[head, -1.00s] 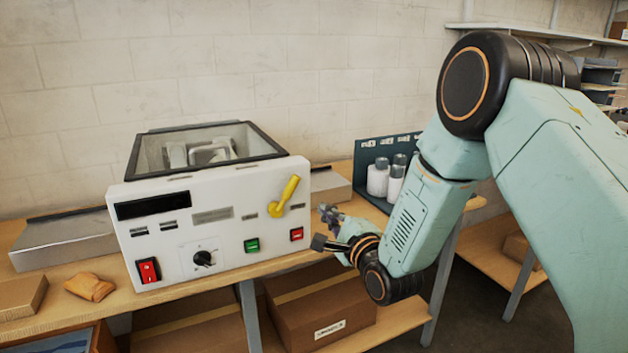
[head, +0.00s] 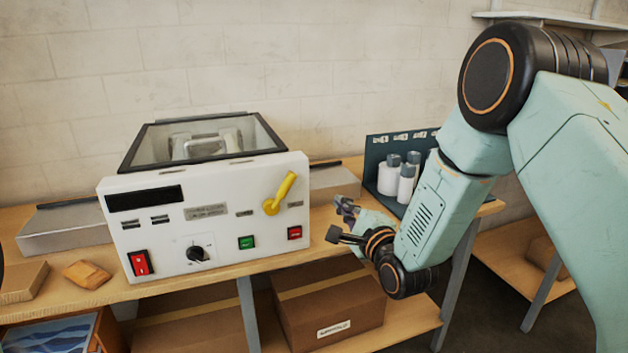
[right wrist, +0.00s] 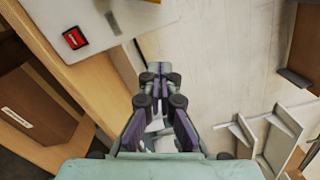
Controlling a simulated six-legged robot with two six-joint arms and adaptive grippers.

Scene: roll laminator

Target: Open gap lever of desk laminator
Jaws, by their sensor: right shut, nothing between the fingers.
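The white desk laminator (head: 215,218) stands on the wooden bench with a glass-topped lid. Its yellow gap lever (head: 279,195) is on the upper right of the front panel, tilted up to the right. My right gripper (head: 338,220) is to the right of the laminator, apart from the lever and touching nothing that I can see. In the right wrist view the gripper (right wrist: 159,72) is shut and empty, and the panel's red button (right wrist: 75,38) shows at upper left; the lever is not visible there. My left gripper is not in view.
A dark rack with white bottles (head: 388,178) stands on the bench behind my right forearm. A cardboard box (head: 330,305) sits on the lower shelf. A green button (head: 246,242), a black knob (head: 196,254) and a red switch (head: 140,263) are on the panel. A tan block (head: 87,274) lies at left.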

